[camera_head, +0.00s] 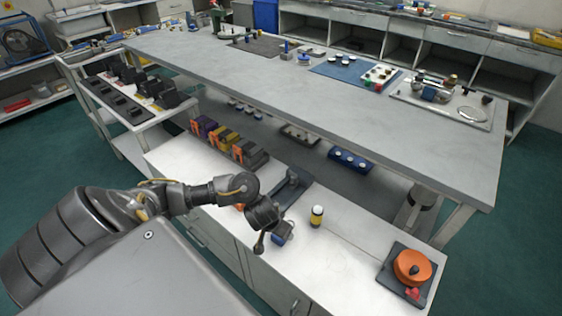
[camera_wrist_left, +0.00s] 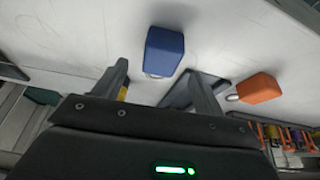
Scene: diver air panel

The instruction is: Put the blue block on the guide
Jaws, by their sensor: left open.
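The blue block (camera_wrist_left: 165,52) lies on the white counter just beyond my left fingertips in the left wrist view, apart from them. In the head view it (camera_head: 277,240) is mostly hidden by my gripper. My left gripper (camera_head: 271,236) is low over the counter, open and empty; its two fingers also show in the left wrist view (camera_wrist_left: 162,75). A dark grey piece with a flat base (camera_head: 291,190), perhaps the guide, lies on the counter behind the gripper. Part of it (camera_wrist_left: 178,95) shows between the fingers in the wrist view. My right gripper is out of view.
An orange block (camera_wrist_left: 260,88) lies right of the blue one in the wrist view. A yellow-and-black cylinder (camera_head: 317,216) stands right of my gripper. An orange reel (camera_head: 412,267) sits at the counter's right end. The counter between them is clear. A raised grey bench (camera_head: 330,110) runs behind.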

